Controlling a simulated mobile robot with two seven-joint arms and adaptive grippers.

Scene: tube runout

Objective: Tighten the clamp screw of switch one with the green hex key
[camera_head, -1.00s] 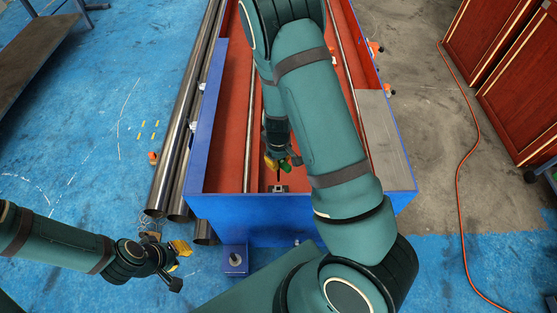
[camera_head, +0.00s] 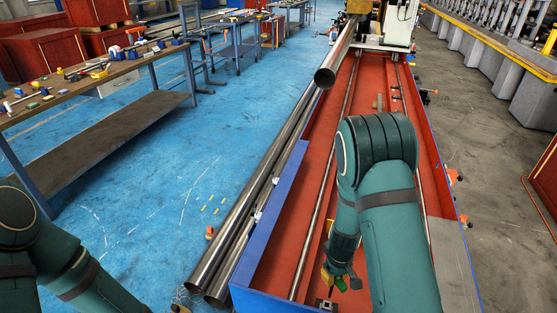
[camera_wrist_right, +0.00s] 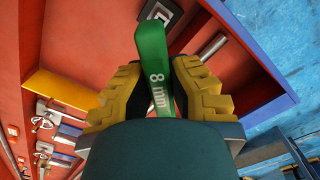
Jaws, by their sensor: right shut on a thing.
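My right gripper (camera_head: 335,280) is over the red trough, low in the head view. In the right wrist view, its yellow fingers (camera_wrist_right: 160,90) are shut on the green hex key (camera_wrist_right: 153,68), whose handle is marked "8 mm". A bit of green also shows at the fingers in the head view. A small grey block (camera_head: 325,304) sits in the trough just below the gripper; I cannot tell if it is switch one. A dark square part (camera_wrist_right: 160,15) lies beyond the key in the wrist view. The key's tip and any screw contact are hidden. My left gripper is out of view.
The red trough (camera_head: 312,200) has blue side walls (camera_head: 275,215) and a long thin rod inside. Steel tubes (camera_head: 240,225) run along its left. A workbench (camera_head: 95,85) with tools stands at the left. Blue floor (camera_head: 150,190) between is mostly clear.

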